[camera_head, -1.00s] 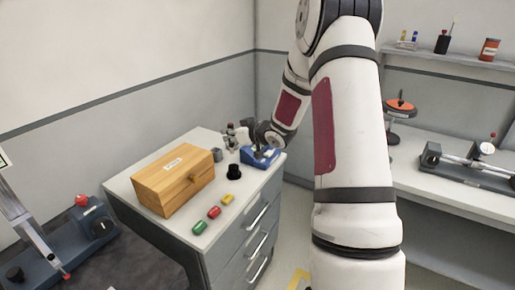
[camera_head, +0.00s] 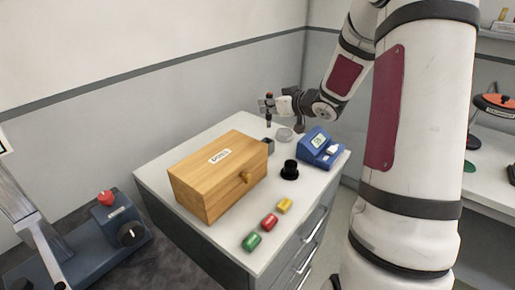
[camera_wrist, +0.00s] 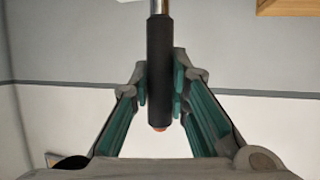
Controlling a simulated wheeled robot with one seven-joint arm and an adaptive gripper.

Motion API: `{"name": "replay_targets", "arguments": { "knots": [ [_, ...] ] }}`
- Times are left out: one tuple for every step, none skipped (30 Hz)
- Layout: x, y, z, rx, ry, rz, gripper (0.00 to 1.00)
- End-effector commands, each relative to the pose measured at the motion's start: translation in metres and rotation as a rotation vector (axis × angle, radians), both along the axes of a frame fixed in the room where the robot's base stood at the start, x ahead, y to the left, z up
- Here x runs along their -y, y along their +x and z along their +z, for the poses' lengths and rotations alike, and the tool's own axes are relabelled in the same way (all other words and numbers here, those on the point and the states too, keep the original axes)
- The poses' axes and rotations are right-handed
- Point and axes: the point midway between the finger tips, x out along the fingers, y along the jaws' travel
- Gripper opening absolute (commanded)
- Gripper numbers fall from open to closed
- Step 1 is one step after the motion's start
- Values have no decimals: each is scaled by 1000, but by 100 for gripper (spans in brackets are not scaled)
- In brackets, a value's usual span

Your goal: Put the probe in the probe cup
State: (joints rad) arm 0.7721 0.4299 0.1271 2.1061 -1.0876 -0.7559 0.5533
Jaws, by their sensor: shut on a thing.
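The probe (camera_wrist: 160,60) has a black handle with an orange end and a metal rod. My gripper (camera_wrist: 163,84) is shut around its handle in the wrist view. In the head view, my gripper (camera_head: 270,105) holds the probe (camera_head: 268,123) upright above the far end of the cabinet top. A small grey square holder (camera_head: 268,146) stands near the wooden box. A black round piece with a wide base (camera_head: 289,170) stands closer to the front. I cannot tell for sure which of these is the probe cup.
The cabinet top (camera_head: 226,241) also carries a wooden box (camera_head: 198,189), a clear round dish (camera_head: 284,135), a blue device with a display (camera_head: 320,147), and green (camera_head: 252,242), red (camera_head: 269,221) and yellow (camera_head: 285,205) blocks. A blue-grey lever machine (camera_head: 103,240) stands at left.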

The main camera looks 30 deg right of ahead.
Motion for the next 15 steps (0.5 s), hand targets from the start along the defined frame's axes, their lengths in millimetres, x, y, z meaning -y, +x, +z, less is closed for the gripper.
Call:
{"name": "replay_targets", "arguments": {
  "knots": [
    [0,0,-2,1,-1,-1,0],
    [0,0,-4,0,0,-1,0],
    [0,-1,-8,-1,0,-1,0],
    [0,-1,-13,-2,3,-1,0],
    [0,-1,-19,-4,3,-2,0],
    [0,-1,-27,-5,4,-1,0],
    [0,-1,-32,-4,4,-2,0],
    [0,-1,-37,-3,3,-2,0],
    [0,-1,-44,-3,4,-1,0],
    [0,-1,-49,-3,2,-1,0],
    [0,-1,-53,-3,3,-2,0],
    [0,-1,-57,-2,3,-1,0],
    [0,-1,-59,-2,2,-1,0],
    [0,-1,-61,-1,2,-1,0],
    [0,-1,-63,-1,2,-1,0]
  ]
}}
